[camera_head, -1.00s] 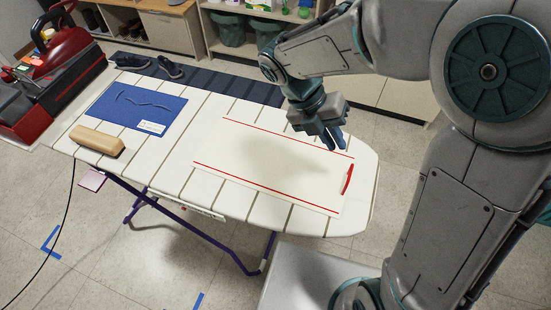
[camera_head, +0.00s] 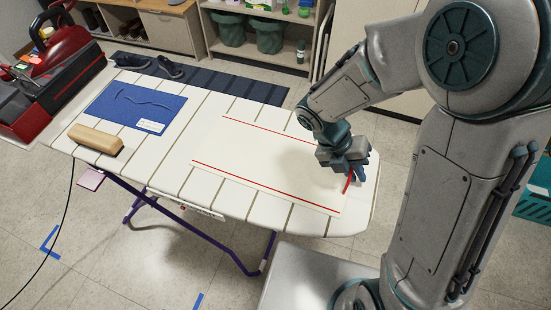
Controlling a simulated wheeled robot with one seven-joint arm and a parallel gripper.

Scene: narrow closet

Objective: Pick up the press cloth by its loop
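The press cloth (camera_head: 260,163) is a cream sheet with two red stripes, lying flat on the right part of the ironing board (camera_head: 170,165). Its red loop (camera_head: 347,184) is at the cloth's right end, partly hidden by my gripper. My gripper (camera_head: 352,175) points down right over the loop, its fingers close to it. I cannot tell whether the fingers touch the loop or are closed on it.
A blue cloth (camera_head: 135,106) and a wooden block (camera_head: 96,139) lie on the board's left part. A red and black machine (camera_head: 50,80) stands at the far left. Shelves (camera_head: 265,30) and shoes (camera_head: 150,65) are behind the board.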

